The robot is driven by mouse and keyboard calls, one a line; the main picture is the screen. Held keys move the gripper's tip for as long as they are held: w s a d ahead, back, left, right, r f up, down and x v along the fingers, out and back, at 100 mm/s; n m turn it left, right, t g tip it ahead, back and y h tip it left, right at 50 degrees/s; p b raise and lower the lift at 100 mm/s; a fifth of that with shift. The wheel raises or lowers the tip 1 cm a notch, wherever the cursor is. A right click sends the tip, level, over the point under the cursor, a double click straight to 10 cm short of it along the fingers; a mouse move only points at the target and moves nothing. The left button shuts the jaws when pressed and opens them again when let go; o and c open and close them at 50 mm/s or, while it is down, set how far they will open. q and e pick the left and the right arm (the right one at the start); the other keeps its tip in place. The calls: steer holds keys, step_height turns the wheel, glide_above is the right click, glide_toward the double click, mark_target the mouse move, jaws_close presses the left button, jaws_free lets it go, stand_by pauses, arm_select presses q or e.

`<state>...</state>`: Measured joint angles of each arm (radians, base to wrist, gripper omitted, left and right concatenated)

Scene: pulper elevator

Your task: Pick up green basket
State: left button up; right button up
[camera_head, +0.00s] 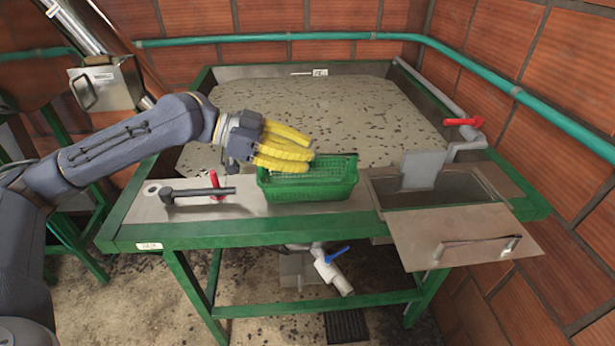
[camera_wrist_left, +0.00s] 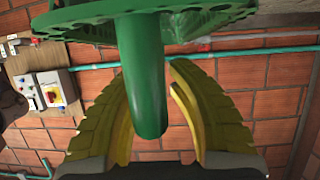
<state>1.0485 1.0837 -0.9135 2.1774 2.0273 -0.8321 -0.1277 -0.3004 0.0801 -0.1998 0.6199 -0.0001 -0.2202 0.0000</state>
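The green basket (camera_head: 308,188) stands on the metal ledge at the front of the tank, between the lever on the left and the open compartment on the right. My left gripper (camera_head: 307,155) reaches in from the left, with its yellow fingers over the basket's left and back part. In the left wrist view a green round handle (camera_wrist_left: 148,85) sticks out between the two yellow fingers of my left gripper (camera_wrist_left: 150,78). The fingers are apart, one on each side, with gaps to the handle. The basket's perforated rim (camera_wrist_left: 215,20) shows above. In the head view the handle is hidden. My right gripper is not seen.
A black lever (camera_head: 200,192) and a red handle (camera_head: 216,182) lie left of the basket. A grey upright plate (camera_head: 422,170) and an open metal lid (camera_head: 460,236) are to the right. Behind is the speckled tank (camera_head: 350,115), with a green pipe (camera_head: 260,38) along the wall.

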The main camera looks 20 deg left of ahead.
arm_select(q)
jaws_close()
steer(key=shift+r, duration=0.1)
stand_by(0.3)
